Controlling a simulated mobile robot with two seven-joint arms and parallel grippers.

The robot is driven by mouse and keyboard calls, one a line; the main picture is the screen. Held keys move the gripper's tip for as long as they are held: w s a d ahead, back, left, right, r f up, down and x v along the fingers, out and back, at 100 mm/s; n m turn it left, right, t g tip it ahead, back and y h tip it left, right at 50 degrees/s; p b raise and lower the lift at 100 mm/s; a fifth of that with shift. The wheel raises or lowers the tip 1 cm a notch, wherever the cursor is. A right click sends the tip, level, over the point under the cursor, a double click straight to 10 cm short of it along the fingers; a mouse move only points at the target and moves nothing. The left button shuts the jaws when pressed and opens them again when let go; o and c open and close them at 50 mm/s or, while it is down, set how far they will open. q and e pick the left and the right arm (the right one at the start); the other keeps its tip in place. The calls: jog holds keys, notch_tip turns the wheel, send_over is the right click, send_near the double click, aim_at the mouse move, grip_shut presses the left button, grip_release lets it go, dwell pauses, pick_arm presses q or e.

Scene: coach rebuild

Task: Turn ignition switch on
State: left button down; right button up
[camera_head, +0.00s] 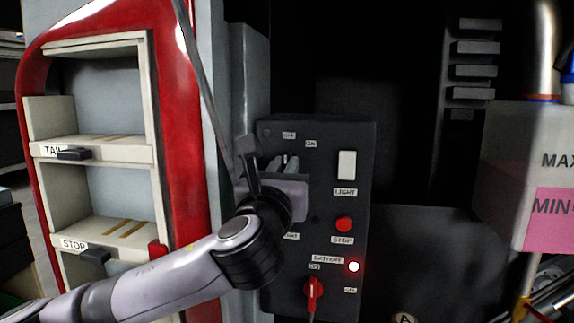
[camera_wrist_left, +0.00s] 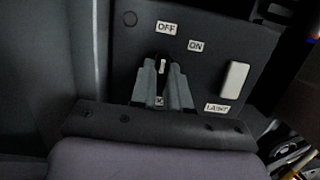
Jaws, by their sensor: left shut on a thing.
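The ignition switch (camera_wrist_left: 163,64) is a small dark knob with a white line, on the dark control panel (camera_head: 330,195). In the left wrist view its line points up, closer to the OFF label (camera_wrist_left: 167,28) than to the ON label (camera_wrist_left: 196,46). My left gripper (camera_head: 284,162) reaches the panel's upper left, and its fingers are shut on the knob, one on each side. My right gripper is not in view.
The panel also carries a white light rocker (camera_head: 347,165), a red stop button (camera_head: 344,224), a red battery switch (camera_head: 313,290) turned toward its ON label, and a lit red lamp (camera_head: 354,266). A red-edged shelf frame (camera_head: 180,120) stands left; a translucent tank (camera_head: 515,160) is right.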

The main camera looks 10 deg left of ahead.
pick_arm(q)
jog(key=shift+a+r+m+p, duration=0.1)
jog(key=shift+r+m+p, duration=0.1)
jog(key=shift+m+p, duration=0.6)
jog(key=shift+a+m+h, duration=0.1)
jog(key=shift+m+h, duration=0.3)
jog(key=shift+m, duration=0.4)
jog(key=m+h, duration=0.1)
jog(key=m, duration=0.2)
jog(key=shift+m, duration=0.6)
jog(key=m+g+h, duration=0.1)
jog(key=m, duration=0.4)
jog(key=shift+r, duration=0.2)
jog(key=shift+m+h, duration=0.3)
jog(key=shift+m, duration=0.5)
jog(key=c, duration=0.9)
grip_release()
jog(key=shift+w+f, duration=0.1)
jog(key=shift+f, duration=0.05)
